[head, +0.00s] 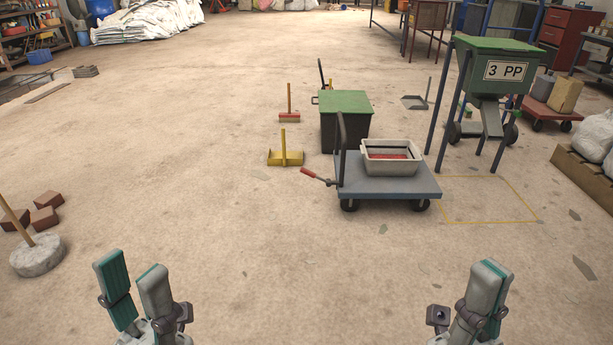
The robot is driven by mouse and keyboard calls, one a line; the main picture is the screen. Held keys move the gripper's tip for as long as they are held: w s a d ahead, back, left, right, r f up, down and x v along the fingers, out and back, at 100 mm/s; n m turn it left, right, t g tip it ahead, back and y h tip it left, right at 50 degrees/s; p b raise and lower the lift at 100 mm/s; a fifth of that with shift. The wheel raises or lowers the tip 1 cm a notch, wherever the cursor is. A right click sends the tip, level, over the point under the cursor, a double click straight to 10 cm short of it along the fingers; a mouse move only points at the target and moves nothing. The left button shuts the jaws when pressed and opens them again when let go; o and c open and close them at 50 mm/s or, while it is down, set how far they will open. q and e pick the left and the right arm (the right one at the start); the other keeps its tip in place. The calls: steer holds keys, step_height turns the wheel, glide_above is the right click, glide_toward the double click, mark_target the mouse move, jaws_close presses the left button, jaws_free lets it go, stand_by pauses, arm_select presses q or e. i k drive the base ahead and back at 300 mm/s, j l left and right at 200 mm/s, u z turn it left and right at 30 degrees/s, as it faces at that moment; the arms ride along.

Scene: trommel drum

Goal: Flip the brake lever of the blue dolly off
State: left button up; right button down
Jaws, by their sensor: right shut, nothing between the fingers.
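The blue dolly (415,187), a flat blue-grey platform on dark wheels with an upright dark push handle (341,140), stands right of centre. Its brake lever (317,176) has a red grip and sticks out to the left of the platform, sloping up toward its red end. My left gripper (130,270) is at the lower left, open and empty, well in front of the dolly. My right gripper (490,270) is at the lower right, shut and empty, also well short of the dolly. Neither gripper touches the lever.
A grey bin with red contents (391,169) sits on the dolly. Behind it stand a green-lidded box (345,105) and a green hopper (500,62). A yellow floor outline (487,221) lies to the right. The floor in front is clear.

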mark_target(308, 172)
steer(key=i+u, duration=0.1)
steer(key=i, duration=0.4)
steer(key=i+u, duration=0.1)
steer(key=i, duration=0.4)
steer(key=i+l+u, duration=0.1)
steer(key=i, duration=0.4)
steer(key=i+l+u, duration=0.15)
steer(key=i, duration=0.35)
steer(key=i+l+u, duration=0.1)
steer(key=i, duration=0.4)
steer(key=l, duration=0.1)
